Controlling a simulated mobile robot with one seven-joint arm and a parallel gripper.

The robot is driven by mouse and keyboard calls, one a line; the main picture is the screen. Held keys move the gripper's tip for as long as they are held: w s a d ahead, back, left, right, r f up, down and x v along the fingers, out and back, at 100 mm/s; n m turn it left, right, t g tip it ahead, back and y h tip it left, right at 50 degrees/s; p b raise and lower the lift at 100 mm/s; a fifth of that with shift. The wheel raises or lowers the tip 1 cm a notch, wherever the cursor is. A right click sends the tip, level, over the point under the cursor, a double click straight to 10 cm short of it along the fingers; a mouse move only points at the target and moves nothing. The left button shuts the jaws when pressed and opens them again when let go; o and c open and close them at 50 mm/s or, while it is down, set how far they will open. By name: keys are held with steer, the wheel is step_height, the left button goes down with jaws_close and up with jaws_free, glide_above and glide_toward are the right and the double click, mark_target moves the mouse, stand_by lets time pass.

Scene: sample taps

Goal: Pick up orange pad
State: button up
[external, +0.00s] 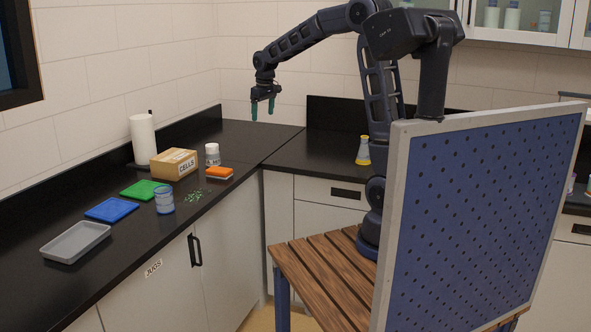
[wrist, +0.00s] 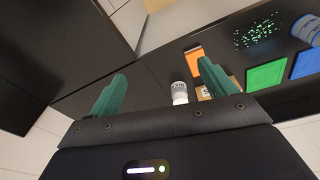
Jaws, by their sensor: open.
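The orange pad (external: 219,171) lies on the black counter near its front edge, with a pale layer under its orange top. In the wrist view the orange pad (wrist: 194,61) shows near the middle, beyond the right fingertip. My gripper (external: 263,108) has green fingers and hangs in the air above the counter corner, to the right of the pad and well above it. In the wrist view my gripper (wrist: 162,78) is open, with nothing between its fingers.
A white-capped bottle (external: 212,154) and a CELLS box (external: 174,164) stand close behind the pad. Green bits (external: 196,196) lie scattered in front. A blue-striped container (external: 164,199), green mat (external: 144,188), blue mat (external: 111,209) and grey tray (external: 76,241) are further left. The counter corner is clear.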

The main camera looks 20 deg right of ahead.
steer(key=w+a+f+n, duration=0.2)
steer(key=w+a+f, duration=0.45)
steer(key=a, duration=0.25)
steer(key=g, duration=0.1)
glide_above(220, 170)
steer(key=shift+n, duration=0.4)
step_height(220, 170, down, 14)
steer(key=shift+s+d+r, duration=0.1)
steer(key=shift+s, duration=0.05)
steer(key=shift+w+f, duration=0.2)
steer(key=shift+f, duration=1.2)
steer(key=shift+w+f, duration=0.15)
steer(key=shift+f, duration=1.2)
steer(key=c, duration=1.1)
steer(key=shift+r, duration=0.15)
